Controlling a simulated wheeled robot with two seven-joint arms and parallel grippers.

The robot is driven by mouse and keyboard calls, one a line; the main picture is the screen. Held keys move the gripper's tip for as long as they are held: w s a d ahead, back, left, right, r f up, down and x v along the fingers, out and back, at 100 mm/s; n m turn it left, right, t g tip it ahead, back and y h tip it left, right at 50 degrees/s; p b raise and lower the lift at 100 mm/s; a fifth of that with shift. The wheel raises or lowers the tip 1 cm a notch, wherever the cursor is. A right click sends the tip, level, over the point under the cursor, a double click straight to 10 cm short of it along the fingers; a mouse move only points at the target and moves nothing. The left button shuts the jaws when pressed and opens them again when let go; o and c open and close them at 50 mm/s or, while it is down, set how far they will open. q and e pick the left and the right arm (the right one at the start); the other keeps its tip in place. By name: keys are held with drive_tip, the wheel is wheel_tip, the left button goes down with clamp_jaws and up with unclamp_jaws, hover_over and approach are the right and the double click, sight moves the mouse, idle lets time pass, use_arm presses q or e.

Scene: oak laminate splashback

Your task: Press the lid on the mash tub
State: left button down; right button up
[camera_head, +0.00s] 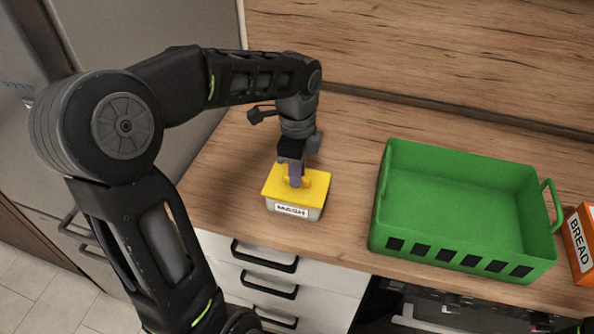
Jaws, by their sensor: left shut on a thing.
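The mash tub (317,213) is a small grey-white box with a white MASH label on its front. It stands on the wooden counter, left of the green crate. Its yellow lid (275,185) lies over the top, and I cannot tell whether it sits fully down all round. My left gripper (296,178) points down from above and is shut on the raised grip in the middle of the lid. The fingers hide part of that grip.
A green crate (462,154), which looks empty, stands on the counter (345,180) to the right. An orange BREAD box (581,245) is beside it at the right edge. The wooden splashback (430,55) rises behind. Drawers with black handles are below the counter's front edge.

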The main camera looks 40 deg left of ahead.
use_arm(q)
drive_tip(key=c, duration=1.3)
unclamp_jaws()
drive_tip(key=shift+c, duration=0.2)
drive_tip(key=shift+o, duration=0.2)
drive_tip(key=o, duration=0.4)
drive_tip(key=shift+o, duration=0.2)
drive_tip(key=shift+r, duration=0.15)
drive_tip(key=shift+r+p, duration=2.9)
drive_tip(key=shift+r, duration=0.45)
clamp_jaws()
